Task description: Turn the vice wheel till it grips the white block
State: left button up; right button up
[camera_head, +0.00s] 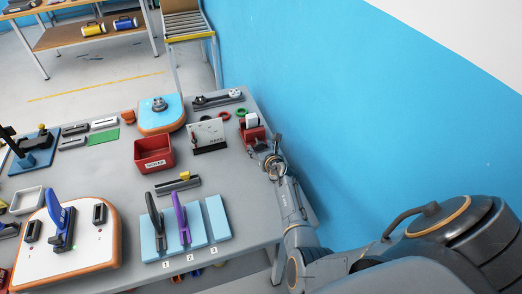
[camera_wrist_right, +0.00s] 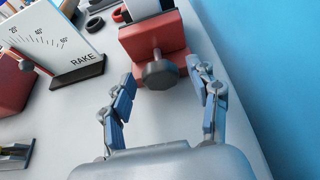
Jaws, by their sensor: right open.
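The red vice (camera_head: 254,134) stands near the right edge of the table and also shows at the top of the right wrist view (camera_wrist_right: 155,38). The white block (camera_head: 252,119) is at the top of the vice; in the wrist view the block (camera_wrist_right: 146,8) is cut off by the frame edge. The dark, lobed vice wheel (camera_wrist_right: 160,74) faces my right gripper (camera_head: 268,161). My right gripper (camera_wrist_right: 161,82) is open, one finger on each side of the wheel, with visible gaps. In the head view the gripper hides the wheel. My left gripper is not in view.
The white RAKE gauge (camera_head: 207,134) stands left of the vice, with a red bin (camera_head: 154,153) further left. The blue wall (camera_head: 330,130) is close on the right.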

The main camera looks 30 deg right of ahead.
jog(key=c, duration=1.2)
jog(key=shift+o, duration=0.2)
jog(key=shift+d, duration=0.1)
jog(key=shift+s+d+m+y, duration=0.1)
jog(key=shift+m+y, duration=0.6)
jog(key=shift+m, duration=0.1)
jog(key=shift+d+f+m+t+y, duration=0.15)
jog(key=shift+m+t+y, duration=0.25)
jog(key=shift+m, duration=0.4)
jog(key=shift+m+y+b, duration=0.5)
jog(key=shift+m+b, duration=0.15)
jog(key=shift+m, duration=0.05)
jog(key=shift+t, duration=0.3)
